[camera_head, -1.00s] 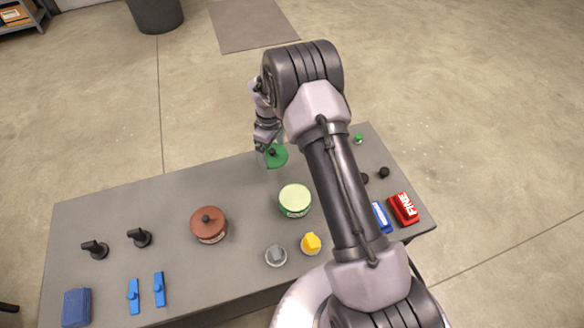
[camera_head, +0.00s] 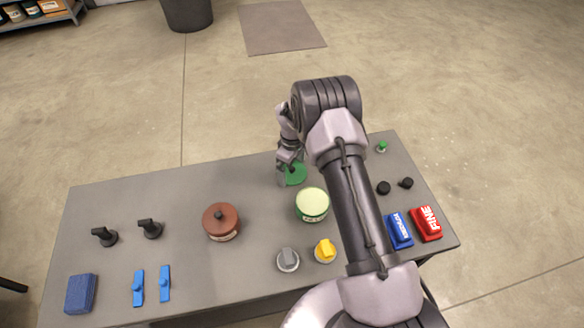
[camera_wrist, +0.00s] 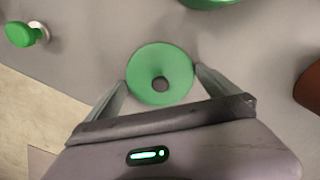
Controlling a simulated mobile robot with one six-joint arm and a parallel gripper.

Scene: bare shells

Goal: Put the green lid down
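The green lid (camera_head: 295,174) is a flat disc with a dark knob, over the far middle part of the table. It also shows in the wrist view (camera_wrist: 145,63), face on. My gripper (camera_wrist: 160,77) has one finger on each side of the lid, at its rim, and looks closed on it. In the head view my gripper (camera_head: 287,180) is partly hidden by my arm. I cannot tell whether the lid touches the table top. The light green-topped pot (camera_head: 312,202) stands nearer than the lid and slightly right.
A brown lidded pot (camera_head: 221,220) stands left on the grey table (camera_head: 120,205). A grey knob (camera_head: 288,259), yellow knob (camera_head: 325,250), blue block (camera_head: 399,231) and red block (camera_head: 427,223) lie nearer. A small green knob (camera_head: 382,147) is at far right. Table left of the lid is clear.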

